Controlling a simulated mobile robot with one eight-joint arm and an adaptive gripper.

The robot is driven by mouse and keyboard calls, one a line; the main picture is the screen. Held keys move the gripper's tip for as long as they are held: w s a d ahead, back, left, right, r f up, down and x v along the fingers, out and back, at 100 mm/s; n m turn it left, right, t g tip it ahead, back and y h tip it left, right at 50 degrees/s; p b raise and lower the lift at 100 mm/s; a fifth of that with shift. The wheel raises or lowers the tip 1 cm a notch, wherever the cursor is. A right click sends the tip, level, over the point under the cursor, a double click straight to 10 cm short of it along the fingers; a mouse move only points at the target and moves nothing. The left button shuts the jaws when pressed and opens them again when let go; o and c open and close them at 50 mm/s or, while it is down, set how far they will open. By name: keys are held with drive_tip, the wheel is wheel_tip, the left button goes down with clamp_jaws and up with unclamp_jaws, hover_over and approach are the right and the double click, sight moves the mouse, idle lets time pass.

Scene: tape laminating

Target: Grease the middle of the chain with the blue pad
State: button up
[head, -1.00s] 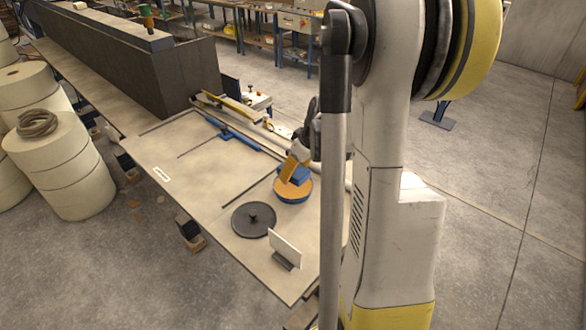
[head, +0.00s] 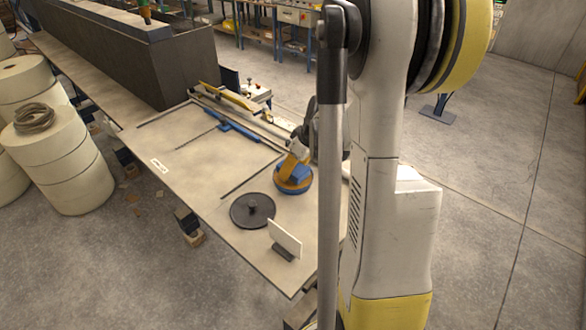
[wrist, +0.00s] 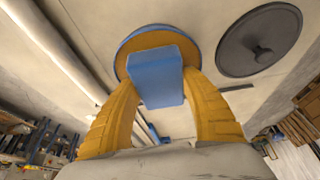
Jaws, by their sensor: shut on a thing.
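My gripper (head: 297,158) is shut on the blue pad (head: 293,169), a blue block between its two orange fingers. In the wrist view, the pad (wrist: 156,78) sits between the fingers and covers part of a round dish (wrist: 128,44) with an orange top and blue rim. In the head view, the pad is at the top of this dish (head: 293,188); I cannot tell whether they touch. Thin dark strips lie on the table, one left of the dish (head: 250,180) and one farther back (head: 197,138). I cannot tell which is the chain.
A dark round disc with a centre knob (head: 252,210) and an upright white card on a stand (head: 285,236) are on the table (head: 205,190) near the dish. A blue bar (head: 232,128) and a rail lie toward the back. The table's left part is mostly clear.

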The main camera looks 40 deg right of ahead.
drive_tip(key=shift+f+b, duration=0.6)
drive_tip(key=shift+b, duration=0.1)
idle(1.6)
drive_tip(key=shift+r+p, duration=2.3)
drive_tip(key=shift+r, duration=1.3)
drive_tip(key=shift+f, duration=0.15)
